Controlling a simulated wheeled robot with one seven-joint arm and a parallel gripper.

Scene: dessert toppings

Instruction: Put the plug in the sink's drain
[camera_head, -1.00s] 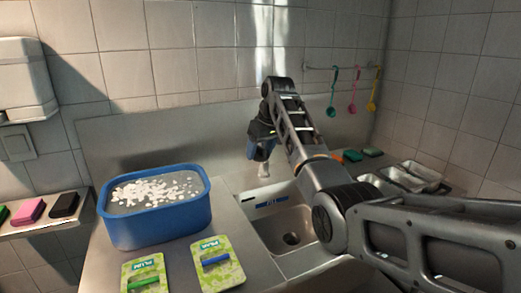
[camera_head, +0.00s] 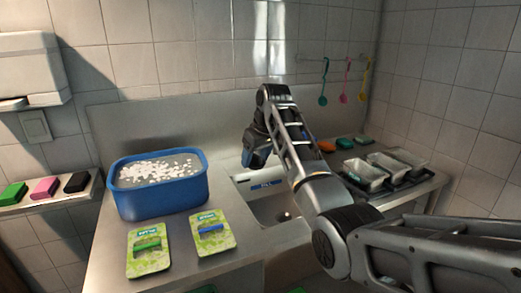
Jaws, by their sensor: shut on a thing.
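The sink (camera_head: 262,208) is a steel basin set in the counter, with a blue label on its back wall. Its dark drain (camera_head: 284,216) shows in the basin floor, partly covered by my arm. My gripper (camera_head: 251,163) points down behind and left of the drain, near the sink's back edge and above it. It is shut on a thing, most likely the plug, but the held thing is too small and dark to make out. I see no plug elsewhere.
A blue tub (camera_head: 160,198) with white bits floating in it stands left of the sink. Two green sponge packs (camera_head: 148,262) lie in front of it. Metal trays (camera_head: 365,174) stand to the right, with soaps (camera_head: 326,147) behind. Spoons hang on the right of the back wall.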

